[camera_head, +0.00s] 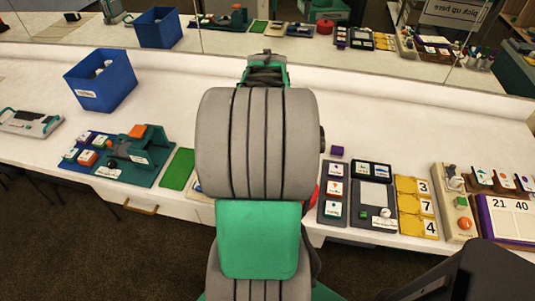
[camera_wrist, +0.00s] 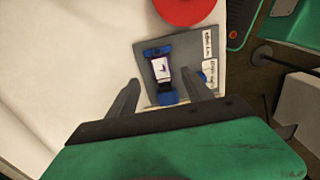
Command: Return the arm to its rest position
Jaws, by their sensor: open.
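My gripper (camera_wrist: 161,77) shows in the wrist view with its two dark fingers apart and nothing held between them. Past the fingertips lies a grey board (camera_wrist: 203,33) with a blue item bearing a white label (camera_wrist: 161,68) and small white cards. I cannot tell the height of the fingers above it. In the head view my arm reaches forward over the white table (camera_head: 390,125). Its large grey joint fills the middle and hides part of the table. The fingers cannot be made out there.
A blue bin (camera_head: 101,82) stands at the back left. A green stand (camera_head: 145,155) and a green mat (camera_head: 178,169) lie left of my arm. A dark card board (camera_head: 374,192), yellow number cards (camera_head: 416,206) and a wooden tray (camera_head: 452,205) lie right. A mirror spans the back.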

